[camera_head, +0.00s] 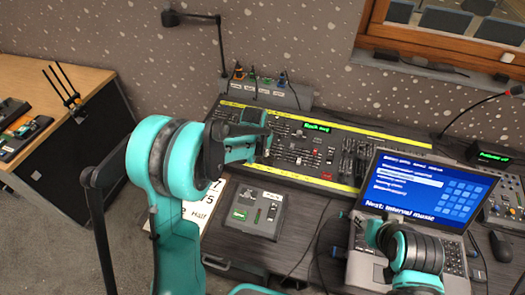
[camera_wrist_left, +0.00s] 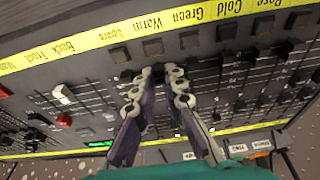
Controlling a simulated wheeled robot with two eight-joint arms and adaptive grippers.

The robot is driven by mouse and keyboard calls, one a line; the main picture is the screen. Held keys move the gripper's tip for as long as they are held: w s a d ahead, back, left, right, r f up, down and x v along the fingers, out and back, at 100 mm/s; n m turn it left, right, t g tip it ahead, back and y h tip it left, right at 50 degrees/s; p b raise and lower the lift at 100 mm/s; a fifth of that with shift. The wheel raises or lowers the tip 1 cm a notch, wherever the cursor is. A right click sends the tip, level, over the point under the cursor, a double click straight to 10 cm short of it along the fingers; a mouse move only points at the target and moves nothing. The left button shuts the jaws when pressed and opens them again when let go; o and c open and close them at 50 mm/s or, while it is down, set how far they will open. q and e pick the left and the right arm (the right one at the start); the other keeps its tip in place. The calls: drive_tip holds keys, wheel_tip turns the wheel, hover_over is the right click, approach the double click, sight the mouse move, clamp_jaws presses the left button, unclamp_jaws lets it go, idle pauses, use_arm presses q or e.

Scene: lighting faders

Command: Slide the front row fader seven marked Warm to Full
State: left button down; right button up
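The lighting desk (camera_head: 225,113) is a dark console with yellow label strips. In the left wrist view, the strip (camera_wrist_left: 90,40) reads upside down, with the label Warm (camera_wrist_left: 150,25) between Green and Spare. A dark square button (camera_wrist_left: 152,47) lies just below Warm. My left gripper (camera_wrist_left: 161,72) is over the desk, with its two fingertips a small gap apart, just below that button.
An open laptop (camera_head: 425,190) with a blue screen stands right of the desk. A lamp (camera_head: 223,50) and a connector box (camera_head: 265,92) are behind. A mouse (camera_head: 500,246) lies far right.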

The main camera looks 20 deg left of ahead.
use_arm(q)
drive_tip(key=shift+w+d+r, duration=0.1)
drive_tip(key=shift+w+r, duration=0.05)
drive_tip(key=shift+w, duration=1.35)
drive_tip(key=shift+w+r, duration=0.1)
drive_tip(key=shift+w, duration=1.4)
drive_tip(key=c, duration=1.8)
unclamp_jaws()
drive_tip(key=shift+c, duration=0.2)
drive_tip(key=shift+r+p, duration=1.05)
drive_tip(key=shift+r, duration=0.3)
drive_tip(key=shift+f, duration=0.1)
drive_tip(key=v, duration=1.2)
